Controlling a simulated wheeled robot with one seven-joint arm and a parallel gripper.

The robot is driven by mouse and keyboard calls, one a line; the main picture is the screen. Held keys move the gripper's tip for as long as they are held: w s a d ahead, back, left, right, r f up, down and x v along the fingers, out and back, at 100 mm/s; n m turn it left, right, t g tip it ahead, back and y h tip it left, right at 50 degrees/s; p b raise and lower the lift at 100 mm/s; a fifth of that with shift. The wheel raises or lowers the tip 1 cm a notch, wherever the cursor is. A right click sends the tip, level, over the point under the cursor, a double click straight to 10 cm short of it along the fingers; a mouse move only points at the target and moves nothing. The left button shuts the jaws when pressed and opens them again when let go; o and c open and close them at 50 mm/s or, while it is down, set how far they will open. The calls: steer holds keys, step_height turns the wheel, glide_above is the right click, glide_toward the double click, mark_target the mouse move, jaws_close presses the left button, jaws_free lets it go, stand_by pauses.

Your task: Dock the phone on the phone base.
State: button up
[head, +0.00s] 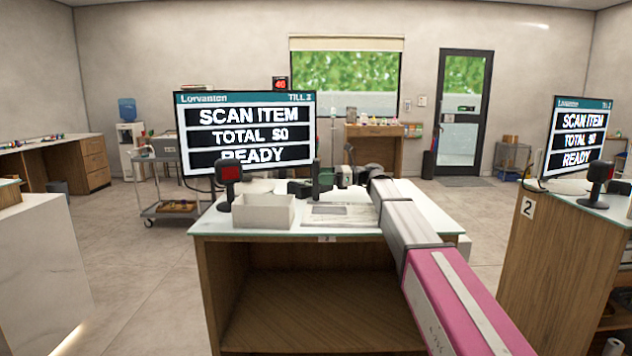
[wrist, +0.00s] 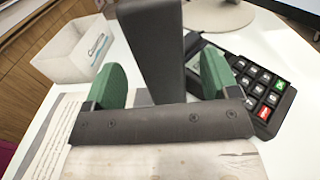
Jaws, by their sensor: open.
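A tall dark upright block, which looks like the phone (wrist: 155,50), stands between the green fingers of my gripper (wrist: 160,85) in the wrist view. In the head view the phone (head: 316,170) is a thin dark upright shape above the counter. My gripper (head: 322,180) is open, with a finger on either side of it; I cannot tell whether either finger touches it. The phone's lower end is hidden by the gripper. I cannot clearly make out the phone base or whether the phone rests on it.
A dark keypad (wrist: 262,88) with green and red keys lies right of the gripper in the wrist view. A white open box (head: 263,212) and a printed sheet (head: 338,214) are on the counter (head: 218,222). A till screen (head: 246,150) rises behind the box, beside a scanner (head: 229,175).

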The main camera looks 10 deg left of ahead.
steer(key=shift+x, duration=2.35)
steer(key=c, duration=1.1)
steer(key=shift+r, duration=0.1)
steer(key=shift+c, duration=0.2)
